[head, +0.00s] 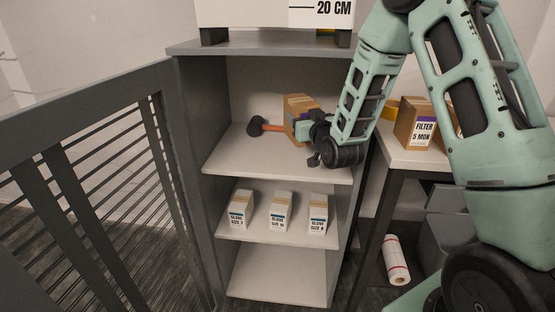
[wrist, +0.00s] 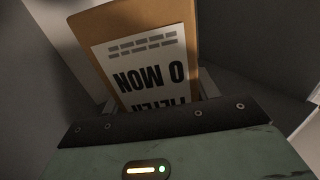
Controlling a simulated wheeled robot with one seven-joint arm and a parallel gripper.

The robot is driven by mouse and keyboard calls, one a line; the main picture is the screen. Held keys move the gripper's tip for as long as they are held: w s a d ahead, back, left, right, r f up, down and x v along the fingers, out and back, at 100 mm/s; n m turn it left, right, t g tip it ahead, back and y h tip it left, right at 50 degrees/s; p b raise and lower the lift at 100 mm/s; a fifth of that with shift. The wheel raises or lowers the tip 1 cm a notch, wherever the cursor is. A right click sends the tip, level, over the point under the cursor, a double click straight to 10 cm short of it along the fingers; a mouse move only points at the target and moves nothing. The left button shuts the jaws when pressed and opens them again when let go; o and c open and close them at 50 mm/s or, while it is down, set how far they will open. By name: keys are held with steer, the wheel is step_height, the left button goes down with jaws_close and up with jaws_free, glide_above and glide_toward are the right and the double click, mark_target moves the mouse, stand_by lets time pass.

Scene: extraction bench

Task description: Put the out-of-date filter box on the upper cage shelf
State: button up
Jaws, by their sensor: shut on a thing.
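The filter box (head: 293,106) in my gripper is brown cardboard. In the wrist view this filter box (wrist: 188,28) shows a white label reading "FILTER" and "0 MON", upside down. My gripper (head: 302,129) is shut on it, inside the cage's top compartment. The box is upright or nearly so, over the upper cage shelf (head: 235,158); I cannot tell whether its base touches the shelf. My gripper's body hides the box's lower part in the wrist view. Another filter box (head: 411,122), labelled "FILTER 5 MON", stands on the bench at the right.
A mallet (head: 262,126) with a red handle lies on the upper shelf, left of the held box. Several glove boxes (head: 279,212) stand on the shelf below. The barred cage door (head: 90,150) stands open at left.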

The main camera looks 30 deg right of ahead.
steer(key=d+b, duration=0.1)
steer(key=d+r+h+b, duration=0.1)
steer(key=d+b, duration=0.1)
steer(key=shift+w+d+m, duration=0.1)
steer(key=shift+d+m, duration=0.05)
steer(key=shift+m, duration=0.15)
steer(key=f, duration=0.6)
steer(key=f+b, duration=0.1)
steer(key=f, duration=0.2)
steer(key=shift+d+f, duration=0.25)
steer(key=shift+d, duration=0.05)
steer(key=shift+f, duration=0.15)
steer(key=o, duration=1.1)
